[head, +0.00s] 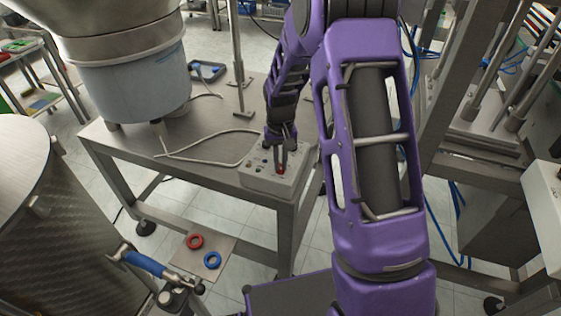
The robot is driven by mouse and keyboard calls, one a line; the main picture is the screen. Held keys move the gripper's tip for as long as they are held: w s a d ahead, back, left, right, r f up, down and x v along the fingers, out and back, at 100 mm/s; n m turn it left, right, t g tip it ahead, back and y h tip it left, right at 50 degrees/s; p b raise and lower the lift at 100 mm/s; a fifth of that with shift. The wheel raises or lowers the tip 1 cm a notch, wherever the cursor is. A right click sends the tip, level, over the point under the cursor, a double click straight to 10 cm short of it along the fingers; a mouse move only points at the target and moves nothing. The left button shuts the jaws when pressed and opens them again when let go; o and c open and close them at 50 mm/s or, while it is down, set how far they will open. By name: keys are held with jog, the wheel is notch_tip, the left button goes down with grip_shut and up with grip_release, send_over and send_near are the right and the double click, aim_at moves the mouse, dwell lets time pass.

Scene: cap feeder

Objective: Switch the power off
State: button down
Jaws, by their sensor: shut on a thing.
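A small grey control box (262,183) sits at the front right corner of the metal table, with a few small dark controls and a red one on its top. My gripper (281,168) points down over the right part of the box, its fingers together at the red control (281,171). The fingers cover part of this control, and my arm hides the far right side of the box. Labels on the box are too small to read, so I cannot tell which setting it shows.
The metal table (115,143) carries a large feeder bowl on a blue-grey drum (135,88) and a loose cable (205,146). A red ring (195,241) and a blue ring (212,260) lie on a low plate. A metal drum stands at left, a machine frame at right.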

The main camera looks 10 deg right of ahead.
aim_at(281, 166)
dwell(0.4)
jog(key=c, duration=0.9)
grip_release()
notch_tip(281, 166, up, 18)
jog(key=shift+f+p, duration=0.25)
jog(key=shift+p, duration=0.75)
